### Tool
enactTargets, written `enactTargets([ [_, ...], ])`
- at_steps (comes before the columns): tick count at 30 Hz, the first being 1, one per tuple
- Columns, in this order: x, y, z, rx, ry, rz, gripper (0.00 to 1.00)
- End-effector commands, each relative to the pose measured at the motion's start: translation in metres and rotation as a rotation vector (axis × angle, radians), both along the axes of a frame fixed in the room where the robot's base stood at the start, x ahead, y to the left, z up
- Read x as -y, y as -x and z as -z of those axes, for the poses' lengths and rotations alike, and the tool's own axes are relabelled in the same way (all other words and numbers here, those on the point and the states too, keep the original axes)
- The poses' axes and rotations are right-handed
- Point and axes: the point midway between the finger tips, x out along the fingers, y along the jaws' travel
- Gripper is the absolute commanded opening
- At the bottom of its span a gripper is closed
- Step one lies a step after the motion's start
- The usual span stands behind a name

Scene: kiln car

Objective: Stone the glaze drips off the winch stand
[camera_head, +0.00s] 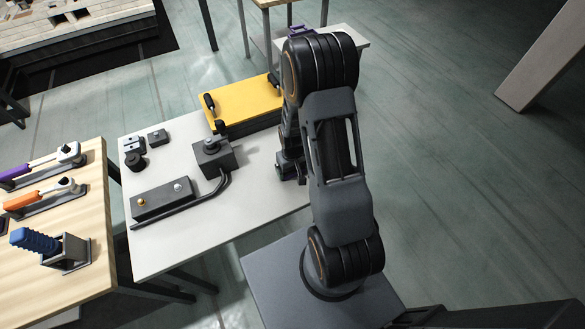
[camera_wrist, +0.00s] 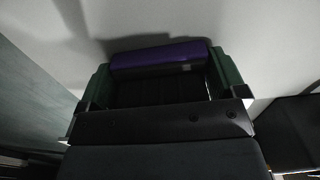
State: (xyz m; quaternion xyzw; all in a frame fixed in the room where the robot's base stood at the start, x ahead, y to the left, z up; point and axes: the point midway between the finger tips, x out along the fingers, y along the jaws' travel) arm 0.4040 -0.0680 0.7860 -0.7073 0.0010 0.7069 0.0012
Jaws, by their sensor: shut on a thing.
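My gripper (camera_head: 288,170) is low over the right part of the pale table (camera_head: 262,195), mostly behind my own arm in the head view. In the wrist view my gripper (camera_wrist: 160,75) has green fingers on both sides of a purple bar-like thing (camera_wrist: 160,55) with a dark lower edge, and is shut on it. The pale surface lies just behind it; whether it touches cannot be told. A dark grey box with a round knob (camera_head: 213,157) stands on the table to the gripper's left. I cannot tell which thing is the winch stand, and no drips can be made out.
A yellow-topped block (camera_head: 243,104) with black handles is at the table's back. A dark box with two small knobs (camera_head: 162,199), a bar and small black parts lie left. A wooden table (camera_head: 85,212) holds purple- and orange-handled clamps and a blue ribbed piece. The table's front is bare.

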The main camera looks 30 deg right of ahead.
Motion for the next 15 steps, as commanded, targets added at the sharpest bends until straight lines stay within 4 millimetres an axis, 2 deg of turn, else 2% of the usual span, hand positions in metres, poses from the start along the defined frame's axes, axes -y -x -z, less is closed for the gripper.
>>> enactTargets([
  [5, 0.0, -0.005, 0.001, 0.001, 0.0, 0.0, 0.68],
  [15, 0.0, -0.034, 0.001, 0.002, 0.0, -0.001, 0.68],
])
